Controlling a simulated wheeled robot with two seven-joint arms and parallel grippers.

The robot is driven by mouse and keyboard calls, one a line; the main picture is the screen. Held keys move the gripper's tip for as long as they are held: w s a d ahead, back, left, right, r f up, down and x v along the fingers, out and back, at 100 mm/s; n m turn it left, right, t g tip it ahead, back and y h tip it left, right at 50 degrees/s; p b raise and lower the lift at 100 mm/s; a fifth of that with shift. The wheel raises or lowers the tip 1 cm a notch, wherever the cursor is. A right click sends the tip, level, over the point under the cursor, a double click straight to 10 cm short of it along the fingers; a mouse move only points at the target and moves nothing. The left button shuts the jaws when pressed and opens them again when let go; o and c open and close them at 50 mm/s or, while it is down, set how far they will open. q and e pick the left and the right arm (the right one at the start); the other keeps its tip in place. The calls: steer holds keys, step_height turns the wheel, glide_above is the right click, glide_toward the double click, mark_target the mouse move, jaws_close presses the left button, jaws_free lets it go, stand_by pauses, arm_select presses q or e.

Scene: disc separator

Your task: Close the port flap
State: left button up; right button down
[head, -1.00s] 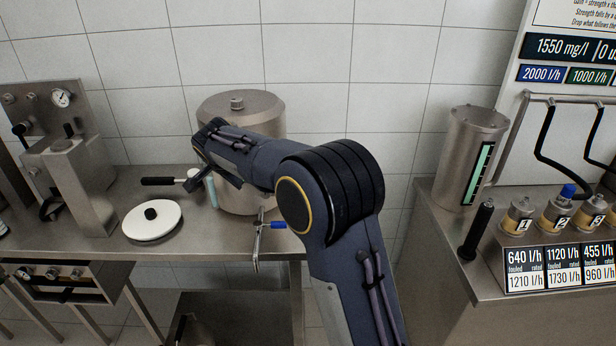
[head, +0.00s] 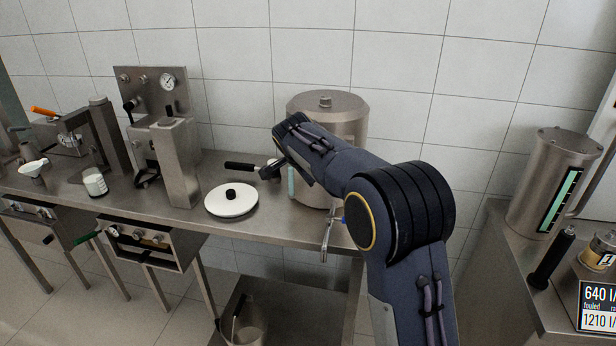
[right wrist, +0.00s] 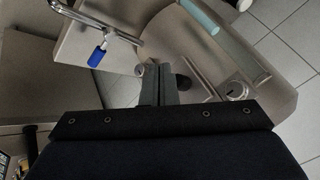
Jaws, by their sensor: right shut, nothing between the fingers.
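A steel cylindrical vessel (head: 330,104) with a knobbed lid stands at the back of the bench, partly hidden behind my right arm. A light-blue tube (head: 291,182) runs up its side and also shows in the right wrist view (right wrist: 200,15). In that view, a round metal fitting (right wrist: 235,91) sits to the right of my right gripper (right wrist: 158,72), and a dark rounded piece (right wrist: 183,82) is just beside the fingers. I cannot tell which part is the port flap, or whether it is open. My right gripper is shut and empty near the vessel. My left gripper is out of view.
A black-handled part (head: 240,166) juts left from the vessel. A white lid (head: 231,200) with a black knob lies on the bench. A bent steel pipe (head: 328,236) hangs at the bench edge; a blue grip (right wrist: 97,56) shows in the right wrist view. Another steel vessel (head: 550,182) stands right.

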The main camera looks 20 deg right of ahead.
steer(key=s+a+r, duration=0.1)
steer(key=a+r, duration=0.4)
steer(key=r, duration=0.3)
steer(key=s+d+f+n+g+y, duration=0.1)
steer(key=s+d+f+n+y, duration=0.2)
steer(key=s, duration=0.5)
steer(key=s+d+f+n+y, duration=0.2)
steer(key=s+d, duration=0.2)
steer(key=s, duration=0.3)
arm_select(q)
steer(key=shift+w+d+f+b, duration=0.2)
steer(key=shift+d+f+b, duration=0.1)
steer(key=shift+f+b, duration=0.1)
arm_select(e)
steer(key=s+a+f+n+y, duration=0.1)
steer(key=s+a+f+n, duration=0.1)
steer(key=s, duration=0.6)
steer(key=s+a+f+n+y, duration=0.1)
steer(key=s+a+f+n, duration=0.2)
steer(key=s, duration=0.6)
steer(key=s+a+f+n, duration=0.2)
steer(key=s+f, duration=0.3)
steer(key=s, duration=0.3)
steer(key=shift+s+a+n+y, duration=0.25)
steer(key=shift+s+n+y, duration=0.15)
steer(key=shift+n, duration=0.5)
